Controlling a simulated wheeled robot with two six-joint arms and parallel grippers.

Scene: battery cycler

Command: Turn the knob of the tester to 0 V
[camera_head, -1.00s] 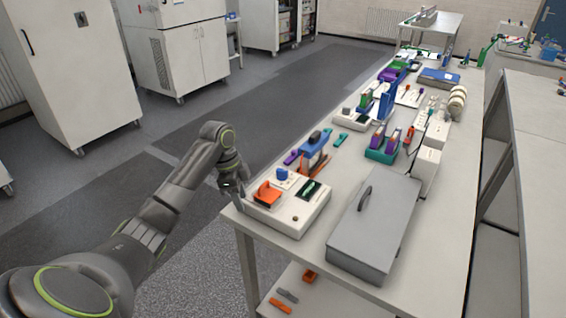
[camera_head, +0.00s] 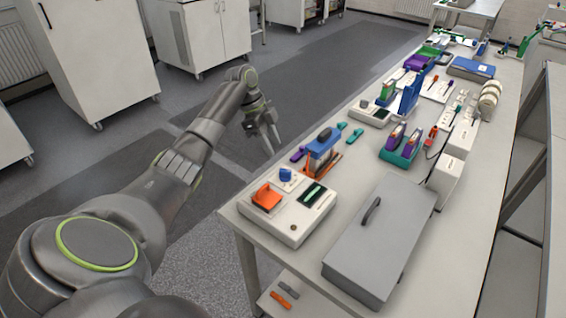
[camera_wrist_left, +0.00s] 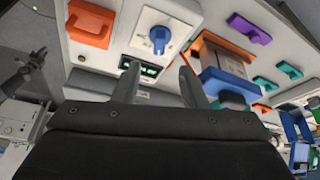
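The tester (camera_head: 273,226) is a white box at the near left corner of the table. It carries an orange piece (camera_head: 266,198), a blue knob (camera_head: 285,174) and a dark display with green (camera_head: 314,194). In the left wrist view the knob (camera_wrist_left: 157,40) sits on a white dial plate; its scale is too small to read. My left gripper (camera_head: 271,146) is in the air beside the table's left edge, pointing down, apart from the tester. Its fingers (camera_wrist_left: 158,72) are spread and empty. A dark jointed shape (camera_wrist_left: 20,80) at the wrist view's left may be my right gripper.
A grey lidded case (camera_head: 375,245) lies right of the tester. A blue and orange holder (camera_head: 322,150) stands just behind it. Holders with batteries (camera_head: 400,145) and white boxes (camera_head: 447,172) stand farther back. The floor left of the table is clear.

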